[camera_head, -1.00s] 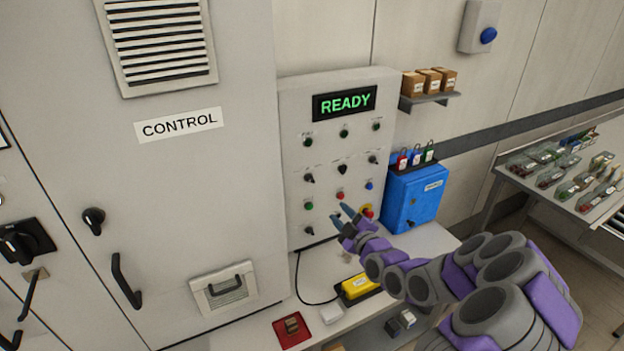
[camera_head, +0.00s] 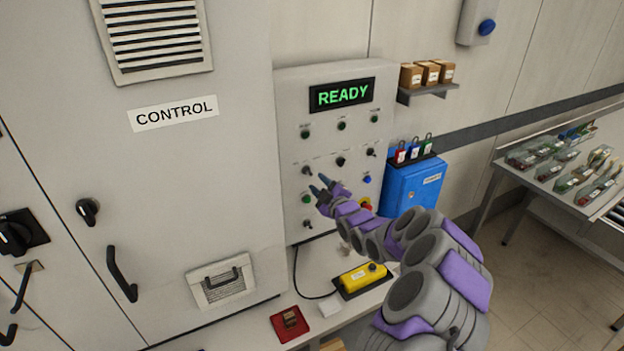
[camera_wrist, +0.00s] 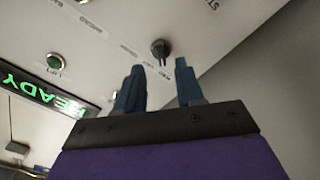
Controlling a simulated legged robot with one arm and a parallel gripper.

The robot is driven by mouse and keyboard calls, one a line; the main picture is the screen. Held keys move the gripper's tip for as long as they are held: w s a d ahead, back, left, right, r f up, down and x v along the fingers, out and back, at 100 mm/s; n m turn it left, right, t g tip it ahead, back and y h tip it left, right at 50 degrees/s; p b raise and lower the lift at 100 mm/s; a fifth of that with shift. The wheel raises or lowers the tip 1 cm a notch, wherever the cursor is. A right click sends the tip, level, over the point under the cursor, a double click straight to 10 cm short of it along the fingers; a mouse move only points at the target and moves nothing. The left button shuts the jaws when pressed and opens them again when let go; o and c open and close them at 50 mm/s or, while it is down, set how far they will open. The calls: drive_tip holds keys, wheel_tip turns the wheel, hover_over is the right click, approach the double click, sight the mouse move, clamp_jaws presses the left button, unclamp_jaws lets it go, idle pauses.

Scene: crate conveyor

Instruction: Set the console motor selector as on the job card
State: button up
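The console (camera_head: 290,110) is a pale upright panel with a lit green READY display (camera_head: 342,94) and rows of knobs, lamps and buttons. A dark selector knob (camera_head: 307,170) sits at the left of its middle row. In the wrist view, a dark round knob (camera_wrist: 160,48) with a ridge stands just beyond my fingertips, roughly between them. My gripper (camera_head: 318,184) is open and empty, close to the panel's left side; its two blue fingers (camera_wrist: 160,72) are apart. The knob labels are too small to read, so I cannot confirm which is the motor selector. No job card is legible.
A blue box (camera_head: 410,190) with padlocks above it is right of the console. A yellow control box (camera_head: 362,277) and a red tray (camera_head: 277,330) lie on the bench below. The large control cabinet (camera_head: 190,180) stands left. A shelf with small cartons (camera_head: 428,73) is upper right.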

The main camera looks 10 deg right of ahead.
sight(310, 175)
drive_tip(key=shift+b+x, duration=0.35)
drive_tip(key=shift+x, duration=2.25)
drive_tip(key=shift+a, duration=0.15)
drive_tip(key=shift+c, duration=0.5)
drive_tip(key=shift+f, duration=0.1)
clamp_jaws()
